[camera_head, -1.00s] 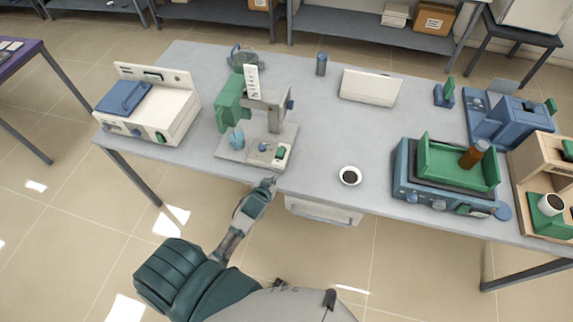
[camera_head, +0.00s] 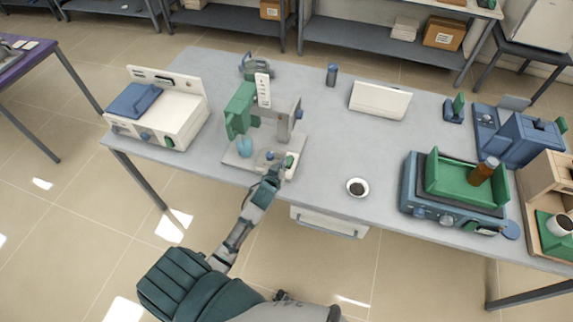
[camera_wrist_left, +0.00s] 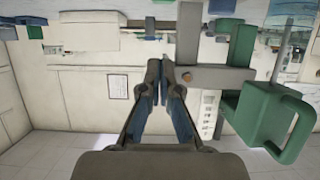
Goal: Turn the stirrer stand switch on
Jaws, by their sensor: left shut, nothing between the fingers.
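The stirrer stand (camera_head: 297,146) stands near the front edge of the grey table, left of centre. It has a grey base and column and a green head (camera_head: 240,108), with a light blue vessel (camera_head: 245,147) below the head. A small green switch (camera_head: 290,161) sits at the front right of its base. My left gripper (camera_head: 274,173) is shut and empty at the front of the base, just left of the switch and partly covering the base. Whether it touches the switch cannot be told. In the left wrist view the gripper's fingertips (camera_wrist_left: 167,72) are together. My right gripper is not in view.
A white device with a blue lid (camera_head: 168,118) stands left of the stand. A small bowl (camera_head: 357,187) and a blue device with a green tray (camera_head: 455,190) stand to the right. A white box (camera_head: 380,100) lies behind. The table is clear between the stand and bowl.

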